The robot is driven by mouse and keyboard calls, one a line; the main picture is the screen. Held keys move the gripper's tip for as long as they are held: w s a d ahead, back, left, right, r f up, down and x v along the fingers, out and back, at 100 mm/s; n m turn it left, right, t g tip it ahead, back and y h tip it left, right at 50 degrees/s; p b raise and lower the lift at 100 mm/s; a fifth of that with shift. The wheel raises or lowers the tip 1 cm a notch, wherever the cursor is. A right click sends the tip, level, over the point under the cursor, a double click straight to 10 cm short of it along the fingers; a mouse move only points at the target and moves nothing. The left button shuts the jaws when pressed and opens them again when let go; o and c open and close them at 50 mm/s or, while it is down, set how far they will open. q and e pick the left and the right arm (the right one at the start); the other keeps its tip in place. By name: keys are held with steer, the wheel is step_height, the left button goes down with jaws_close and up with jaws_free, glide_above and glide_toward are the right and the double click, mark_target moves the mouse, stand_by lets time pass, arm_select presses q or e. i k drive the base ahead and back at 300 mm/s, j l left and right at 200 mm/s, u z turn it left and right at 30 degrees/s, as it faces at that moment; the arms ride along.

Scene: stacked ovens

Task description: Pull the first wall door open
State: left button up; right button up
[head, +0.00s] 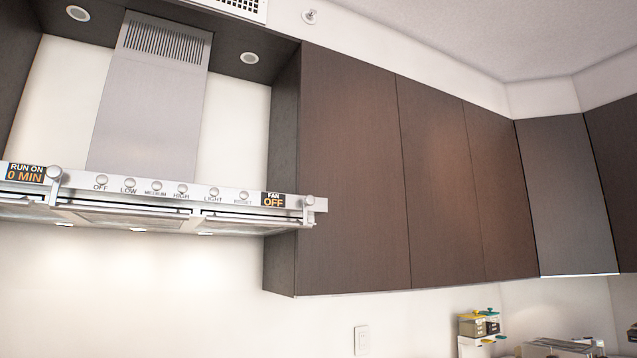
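Dark brown wall cabinets hang in a row in the head view, to the right of the range hood. The wall door nearest the hood (352,170) is a tall flat panel with no handle that I can see, and it looks shut. Further right are a second door (442,185), a narrower third door (502,190) and a greyer angled corner door (566,195), all looking shut. I cannot tell which of these the task calls the first. Neither of my grippers shows in this view.
A steel range hood (150,100) with a knobbed front panel (180,192) juts out at the left. Its right end overlaps the cabinet's lower left side. Below the cabinets, a container stack (479,325) and other items stand at the lower right. The space before the doors looks clear.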

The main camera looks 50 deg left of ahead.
mark_target(349, 150)
steer(key=u, duration=1.4)
steer(key=i+l, duration=0.1)
steer(key=l, duration=0.35)
steer(key=i+l, duration=0.1)
steer(key=l, duration=0.3)
steer(key=u, duration=0.05)
